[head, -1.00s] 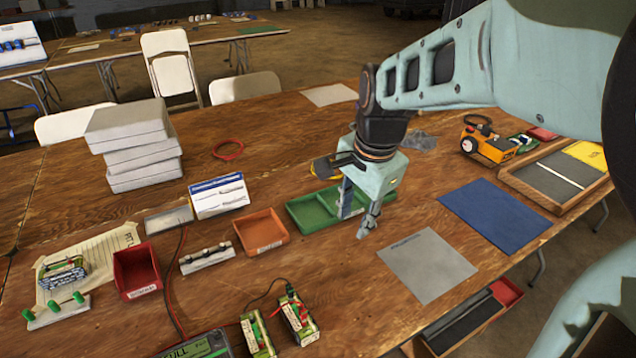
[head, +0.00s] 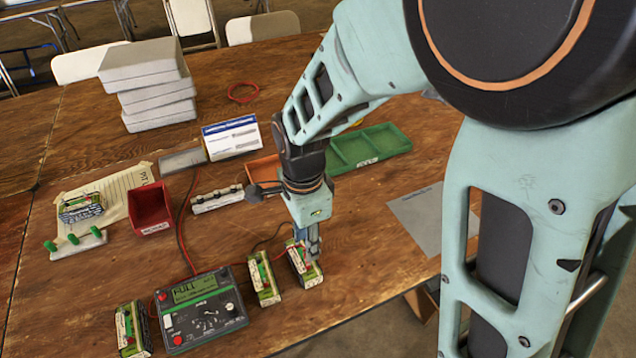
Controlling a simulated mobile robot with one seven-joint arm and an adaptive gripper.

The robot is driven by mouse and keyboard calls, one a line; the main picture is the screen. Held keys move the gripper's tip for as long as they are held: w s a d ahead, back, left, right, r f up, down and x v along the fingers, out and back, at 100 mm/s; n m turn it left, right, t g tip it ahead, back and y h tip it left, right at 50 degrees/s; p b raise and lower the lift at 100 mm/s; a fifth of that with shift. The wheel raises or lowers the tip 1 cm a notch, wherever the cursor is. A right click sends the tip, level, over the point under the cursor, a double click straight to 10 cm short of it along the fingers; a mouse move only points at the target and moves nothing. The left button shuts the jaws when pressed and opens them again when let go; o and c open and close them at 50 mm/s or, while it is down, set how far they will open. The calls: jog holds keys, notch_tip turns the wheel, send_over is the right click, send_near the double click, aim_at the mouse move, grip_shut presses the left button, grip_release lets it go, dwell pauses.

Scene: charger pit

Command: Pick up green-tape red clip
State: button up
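Three green-and-cream battery packs lie near the table's front edge: a right one (head: 302,270), a middle one (head: 264,282) and a left one (head: 131,328). Small red parts show on top of each. A red clip (head: 294,257) seems to sit on the right pack, largely hidden by my gripper, so its green tape cannot be made out. My gripper (head: 312,256) points down over the right pack, its fingertips at the pack's top. Whether the fingers are open or closed on the clip is not clear. A dark wire runs toward this pack from behind.
A meter (head: 203,309) reading FULL stands between the left and middle packs. A red bin (head: 152,208), an orange tray (head: 263,170), a green tray (head: 372,147) and a grey mat (head: 417,215) lie farther back. Stacked grey boxes (head: 147,85) stand at the back left.

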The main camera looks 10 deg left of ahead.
jog(key=f, duration=0.5)
jog(key=shift+s+f, duration=0.15)
jog(key=shift+s, duration=0.1)
grip_shut()
